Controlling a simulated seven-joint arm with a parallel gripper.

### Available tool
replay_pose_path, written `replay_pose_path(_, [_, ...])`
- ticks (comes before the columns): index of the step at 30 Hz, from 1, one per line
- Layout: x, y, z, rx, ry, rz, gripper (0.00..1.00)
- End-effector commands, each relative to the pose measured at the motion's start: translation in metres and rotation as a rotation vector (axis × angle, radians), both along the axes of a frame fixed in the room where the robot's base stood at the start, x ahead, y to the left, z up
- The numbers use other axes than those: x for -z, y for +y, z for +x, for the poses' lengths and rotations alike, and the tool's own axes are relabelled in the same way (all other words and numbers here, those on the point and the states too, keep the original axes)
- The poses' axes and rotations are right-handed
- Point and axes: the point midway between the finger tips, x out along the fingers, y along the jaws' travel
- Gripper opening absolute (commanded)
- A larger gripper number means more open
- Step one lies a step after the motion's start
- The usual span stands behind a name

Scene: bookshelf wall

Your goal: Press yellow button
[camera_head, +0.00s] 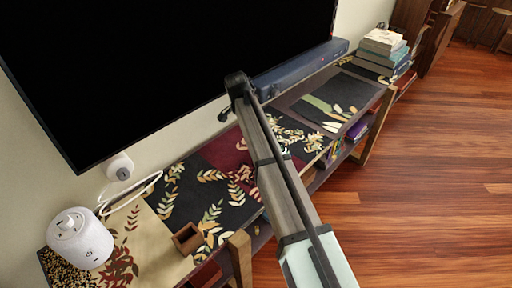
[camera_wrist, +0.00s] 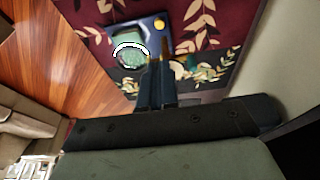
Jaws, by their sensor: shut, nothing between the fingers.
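In the wrist view a small round yellow button (camera_wrist: 159,24) sits near the corner of a blue base (camera_wrist: 148,22). A green rounded part (camera_wrist: 131,58) with a white curved band is on the same base. My gripper (camera_wrist: 161,66) is shut and empty. In the wrist picture its tips show below the button and to the right of the green part, apart from the button. In the head view my arm crosses the shelf. The button, its base and my fingertips cannot be made out there.
The shelf top has a leaf pattern. A white speaker (camera_head: 80,238) and a small brown box (camera_head: 187,239) stand at the left. A large black screen (camera_head: 150,60) rises behind, with a blue-grey bar (camera_head: 300,68) below. Books (camera_head: 383,48) are stacked at the far right.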

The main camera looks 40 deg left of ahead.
Motion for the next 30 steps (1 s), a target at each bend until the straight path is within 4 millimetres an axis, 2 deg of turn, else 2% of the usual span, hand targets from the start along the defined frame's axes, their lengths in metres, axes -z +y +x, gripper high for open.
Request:
replay_pose_path(9, [0.001, 0.000, 0.000, 0.000, 0.000, 0.000, 0.00])
replay_pose_path(14, [0.010, 0.000, 0.003, 0.000, 0.001, -0.001, 0.00])
replay_pose_path(30, [0.096, 0.000, 0.029, 0.001, 0.002, -0.002, 0.00])
